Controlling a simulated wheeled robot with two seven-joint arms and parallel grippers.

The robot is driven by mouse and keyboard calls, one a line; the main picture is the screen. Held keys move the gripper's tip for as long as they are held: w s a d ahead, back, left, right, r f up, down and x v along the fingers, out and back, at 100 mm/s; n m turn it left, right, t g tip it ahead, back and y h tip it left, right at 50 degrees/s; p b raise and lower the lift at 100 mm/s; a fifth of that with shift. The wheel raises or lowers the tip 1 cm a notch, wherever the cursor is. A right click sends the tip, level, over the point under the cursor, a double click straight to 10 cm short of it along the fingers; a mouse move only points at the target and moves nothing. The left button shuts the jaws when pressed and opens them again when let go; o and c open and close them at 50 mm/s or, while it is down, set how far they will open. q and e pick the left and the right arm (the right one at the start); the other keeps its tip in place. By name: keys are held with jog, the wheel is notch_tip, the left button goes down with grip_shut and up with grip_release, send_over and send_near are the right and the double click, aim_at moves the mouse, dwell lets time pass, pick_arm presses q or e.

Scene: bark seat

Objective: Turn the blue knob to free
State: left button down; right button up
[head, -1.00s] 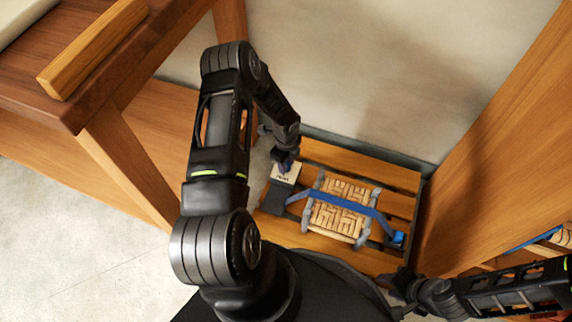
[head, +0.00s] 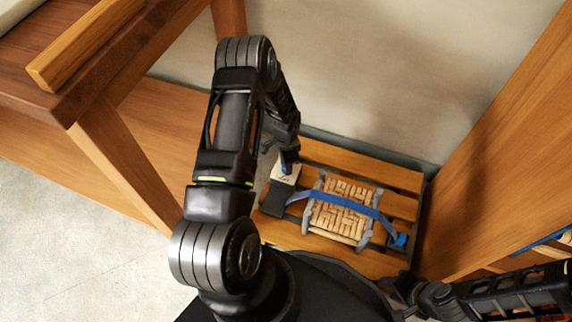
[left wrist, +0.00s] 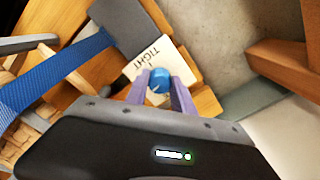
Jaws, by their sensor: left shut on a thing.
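The blue knob (left wrist: 159,80) is a round knob on a pale label plate (left wrist: 152,58) that reads TIGHT. My left gripper (left wrist: 160,88) is shut on the knob, one finger on each side, in the left wrist view. In the head view my left gripper (head: 287,163) reaches down onto the plate and hides most of the knob. A woven bark seat (head: 343,213) lies on the slatted pallet with a blue strap (head: 335,201) across it. My right gripper (head: 392,284) is at the lower right, away from the seat; its fingers are too small and dark to read.
A wooden bench (head: 90,70) stands at the upper left, with a loose wooden bar (head: 85,43) on it. A tall wooden panel (head: 505,150) rises on the right. A dark block (head: 276,197) sits beside the label plate.

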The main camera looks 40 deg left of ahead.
pick_arm(q)
jog(key=n, duration=0.4)
jog(key=shift+n+b, duration=0.3)
jog(key=n, duration=0.4)
jog(key=shift+n, duration=0.3)
jog(key=n, duration=0.4)
jog(key=shift+n, duration=2)
jog(key=c, duration=1.1)
grip_release()
jog(key=shift+r, duration=0.15)
